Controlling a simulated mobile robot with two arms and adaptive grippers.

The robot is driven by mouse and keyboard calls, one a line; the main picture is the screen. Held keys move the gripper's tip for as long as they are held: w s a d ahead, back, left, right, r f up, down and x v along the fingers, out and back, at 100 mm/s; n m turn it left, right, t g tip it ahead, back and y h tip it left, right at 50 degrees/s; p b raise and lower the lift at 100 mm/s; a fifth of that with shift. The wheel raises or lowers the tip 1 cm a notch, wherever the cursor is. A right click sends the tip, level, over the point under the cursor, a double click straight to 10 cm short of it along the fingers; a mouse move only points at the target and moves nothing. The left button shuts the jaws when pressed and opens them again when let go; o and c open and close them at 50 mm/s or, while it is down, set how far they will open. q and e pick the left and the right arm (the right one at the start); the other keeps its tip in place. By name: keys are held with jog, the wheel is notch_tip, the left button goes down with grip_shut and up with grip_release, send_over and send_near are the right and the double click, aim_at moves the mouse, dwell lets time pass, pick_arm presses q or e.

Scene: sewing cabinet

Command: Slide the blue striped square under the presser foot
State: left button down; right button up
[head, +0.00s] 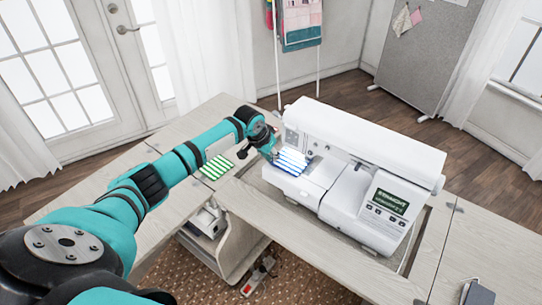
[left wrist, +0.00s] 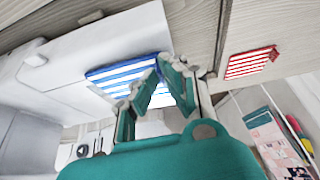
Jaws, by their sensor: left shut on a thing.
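The blue striped square (head: 291,159) lies on the white bed of the sewing machine (head: 345,142), at its left end. My left gripper (head: 274,153) is at the square's left edge and is shut on it. In the left wrist view the blue striped square (left wrist: 118,74) lies flat on the white bed, with the fingertips (left wrist: 161,68) of my left gripper at its near right corner. The presser foot is too small to make out clearly in the head view. My right gripper is not in view.
A green striped square (head: 216,167) lies on the cabinet top left of the machine. A red striped square (left wrist: 250,62) lies on the wood in the left wrist view. The machine's tall white body stands beside the bed. The cabinet top (head: 262,218) in front is clear.

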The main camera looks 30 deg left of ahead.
pick_arm(q)
jog(key=shift+p, duration=0.4)
jog(key=c, duration=1.4)
grip_release()
jog(key=v, duration=1.2)
jog(key=shift+f, duration=0.1)
